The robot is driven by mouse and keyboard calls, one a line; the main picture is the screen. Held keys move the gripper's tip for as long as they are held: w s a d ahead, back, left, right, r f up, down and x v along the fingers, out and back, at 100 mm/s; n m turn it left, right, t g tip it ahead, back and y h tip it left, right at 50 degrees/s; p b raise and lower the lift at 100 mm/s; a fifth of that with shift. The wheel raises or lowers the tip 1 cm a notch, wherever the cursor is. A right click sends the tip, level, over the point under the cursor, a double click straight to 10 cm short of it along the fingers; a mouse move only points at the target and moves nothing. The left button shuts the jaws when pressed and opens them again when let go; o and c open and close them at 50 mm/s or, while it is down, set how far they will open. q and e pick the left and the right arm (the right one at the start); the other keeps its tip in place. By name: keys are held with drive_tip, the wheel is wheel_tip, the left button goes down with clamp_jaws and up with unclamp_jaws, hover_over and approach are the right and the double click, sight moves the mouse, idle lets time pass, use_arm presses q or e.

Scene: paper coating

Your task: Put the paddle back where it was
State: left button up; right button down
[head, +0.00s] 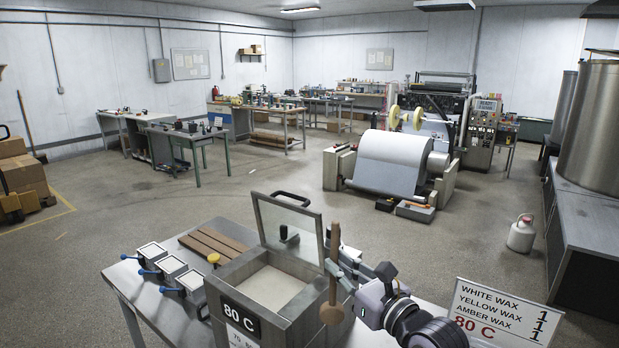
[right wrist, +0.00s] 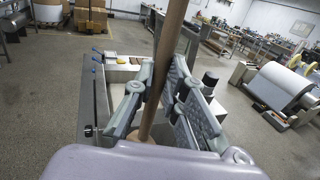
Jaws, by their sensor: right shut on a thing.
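The wooden paddle (head: 333,290) hangs upright, its round disc down, in front of the right side of the wax tank (head: 292,325). My right gripper (head: 343,266) is shut on the paddle's handle. In the right wrist view the handle (right wrist: 172,35) runs up between the two fingers of the right gripper (right wrist: 163,88). The tank's hinged lid (head: 290,222) stands open, and pale wax (head: 268,288) fills the tank. The disc appears outside the tank opening, near its right edge; its exact height is hard to tell. My left gripper is not in view.
A slatted wooden board (head: 212,243) lies behind the tank. Several small trays with blue handles (head: 172,267) stand to its left. A wax sign (head: 498,312) stands at front right. A white jug (head: 522,234) is on the floor, with open floor beyond the table.

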drive_tip(key=s+d+f+m+t+h, duration=0.1)
drive_tip(key=s+d+f+m+h, duration=0.2)
drive_tip(key=s, duration=0.9)
drive_tip(key=s+d+f+m+t+h, duration=0.1)
drive_tip(key=s+d+f+m+h, duration=0.2)
drive_tip(key=s+d+f+h, duration=0.4)
drive_tip(key=s+d+f, duration=0.3)
drive_tip(key=s+f, duration=0.1)
drive_tip(key=s, duration=0.1)
drive_tip(key=shift+s+m+t, duration=0.15)
drive_tip(key=shift+m+t, duration=0.15)
drive_tip(key=shift+t, duration=0.1)
drive_tip(key=shift+a, duration=0.1)
wheel_tip(320, 180, down, 13)
drive_tip(key=b, duration=1.3)
